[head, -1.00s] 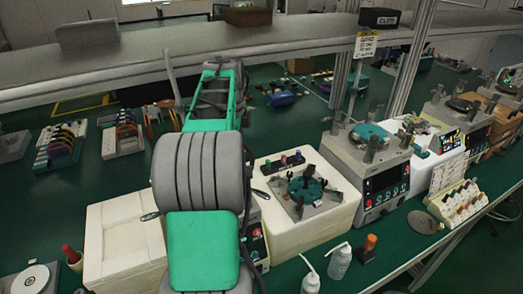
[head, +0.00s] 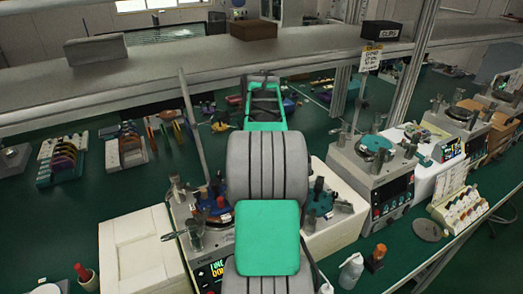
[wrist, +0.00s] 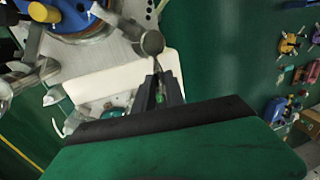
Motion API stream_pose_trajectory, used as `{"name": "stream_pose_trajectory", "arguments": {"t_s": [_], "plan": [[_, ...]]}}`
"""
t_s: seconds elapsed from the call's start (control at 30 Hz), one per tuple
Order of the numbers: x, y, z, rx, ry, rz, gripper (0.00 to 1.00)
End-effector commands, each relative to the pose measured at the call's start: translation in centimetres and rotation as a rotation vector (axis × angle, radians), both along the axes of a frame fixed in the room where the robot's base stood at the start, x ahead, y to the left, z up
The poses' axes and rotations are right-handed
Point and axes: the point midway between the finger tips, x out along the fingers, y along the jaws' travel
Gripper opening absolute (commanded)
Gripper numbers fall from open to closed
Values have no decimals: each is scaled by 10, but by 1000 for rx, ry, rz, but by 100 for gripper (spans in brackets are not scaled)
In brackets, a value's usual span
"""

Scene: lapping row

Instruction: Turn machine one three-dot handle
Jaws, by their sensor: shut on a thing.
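Machine one (head: 205,225) stands left of my arm in the head view, partly hidden by it. Its blue round plate (wrist: 82,25) shows at the top left of the wrist view, with grey posts and levers around it. A grey metal handle with a round end (wrist: 150,42) lies at my fingertips in the wrist view. My gripper (wrist: 157,72) is shut on this handle. I cannot make out any dots on it. In the head view my arm hides the gripper and the handle.
A white block (head: 140,250) stands left of machine one. A white stand with a teal-topped fixture (head: 320,203) is on the right, beside another machine (head: 375,170). A long grey shelf (head: 150,80) crosses behind. Bottles (head: 351,270) stand at the front right.

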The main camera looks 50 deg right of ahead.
Motion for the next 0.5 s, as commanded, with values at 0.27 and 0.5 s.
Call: {"name": "stream_pose_trajectory", "arguments": {"t_s": [0.27, 0.5], "plan": [[1, 1, 0, 1, 2, 12, 0], [1, 1, 0, 0, 1, 10, 23]]}}
